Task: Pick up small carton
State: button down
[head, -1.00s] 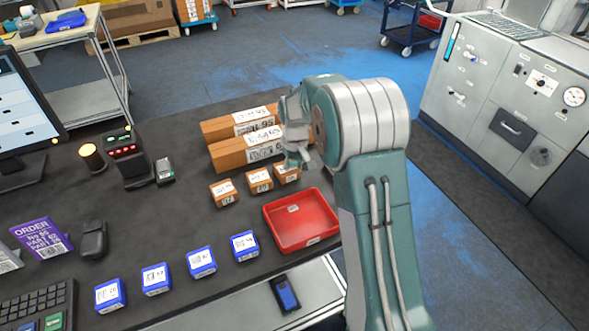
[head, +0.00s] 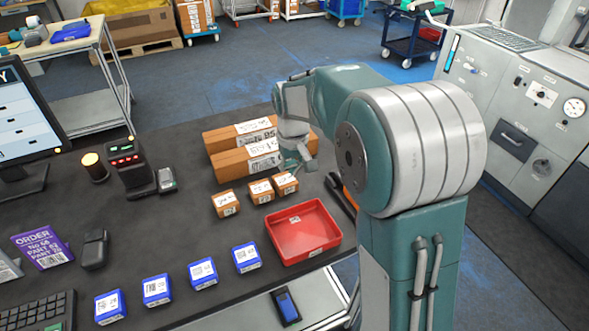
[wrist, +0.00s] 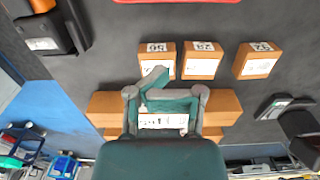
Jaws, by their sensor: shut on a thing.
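Three small brown cartons with white labels stand in a row on the dark table in the head view: a left one (head: 225,203), a middle one (head: 261,191) and a right one (head: 286,184). My gripper (head: 297,166) is at the right small carton and shut on it, with the carton still low, level with its neighbours. In the wrist view that carton (wrist: 157,57) is at the left of the row, and my gripper (wrist: 156,76) covers its near edge. The exact finger contact is partly hidden.
Two long brown boxes (head: 235,165) lie behind the row. A red tray (head: 302,247) is in front of it. Several blue boxes (head: 202,273) line the front edge. A scanner stand (head: 133,172) stands to the left. A dark and orange tool (head: 342,194) lies right of the cartons.

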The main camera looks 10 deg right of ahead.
jog(key=s+a+r, duration=0.2)
jog(key=s+r, duration=0.1)
jog(key=s, duration=0.3)
jog(key=shift+s, duration=0.35)
jog(key=shift+a, duration=0.1)
jog(key=shift+c, duration=1.4)
grip_release()
